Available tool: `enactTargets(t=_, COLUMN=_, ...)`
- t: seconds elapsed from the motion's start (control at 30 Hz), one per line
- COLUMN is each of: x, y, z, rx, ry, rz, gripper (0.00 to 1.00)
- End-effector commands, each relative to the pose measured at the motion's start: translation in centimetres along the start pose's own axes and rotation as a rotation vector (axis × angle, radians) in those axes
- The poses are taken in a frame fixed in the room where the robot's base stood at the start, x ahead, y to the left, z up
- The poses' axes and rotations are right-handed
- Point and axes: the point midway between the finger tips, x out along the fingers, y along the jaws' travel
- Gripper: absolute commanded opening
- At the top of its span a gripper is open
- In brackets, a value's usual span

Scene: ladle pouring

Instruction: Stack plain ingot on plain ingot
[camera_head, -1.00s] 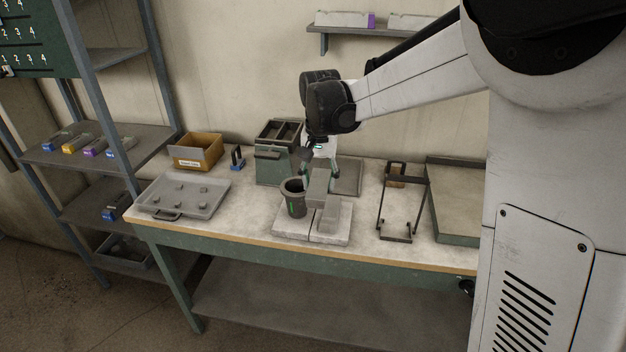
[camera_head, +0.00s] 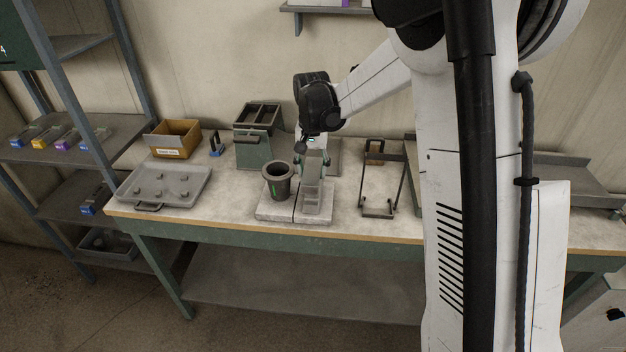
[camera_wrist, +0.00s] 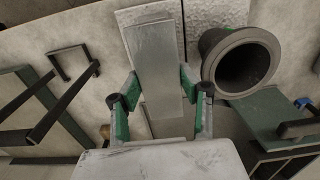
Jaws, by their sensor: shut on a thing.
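My gripper (camera_head: 313,158) is over the right part of the pale block base, its fingers shut on a grey plain ingot (camera_head: 314,168). In the wrist view the green-padded fingers (camera_wrist: 160,92) stand on both sides of the held ingot (camera_wrist: 155,70). A second plain ingot (camera_head: 312,202) lies on the base below it, and its end shows past the held one in the wrist view (camera_wrist: 142,15). The two run nearly the same way, with the held one slightly turned. I cannot tell whether they touch.
A dark crucible (camera_head: 278,186) stands close left on the pale base (camera_head: 275,214). A green box (camera_head: 253,150) is behind it, and a grey tray (camera_head: 150,188) lies at left. A dark metal frame (camera_head: 378,213) stands to the right. Clear tabletop lies left of the base.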

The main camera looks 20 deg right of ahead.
Motion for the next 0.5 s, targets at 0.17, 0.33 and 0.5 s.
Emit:
enactTargets(t=0.17, x=0.6, y=0.3, z=-0.4, rx=0.001, ry=0.0, rz=0.0, gripper=0.0)
enactTargets(t=0.33, x=2.6, y=0.2, z=-0.4, rx=0.0, ry=0.0, rz=0.0, gripper=0.0)
enactTargets(t=0.5, x=4.2, y=0.2, z=-0.4, rx=0.0, ry=0.0, rz=0.0, gripper=0.0)
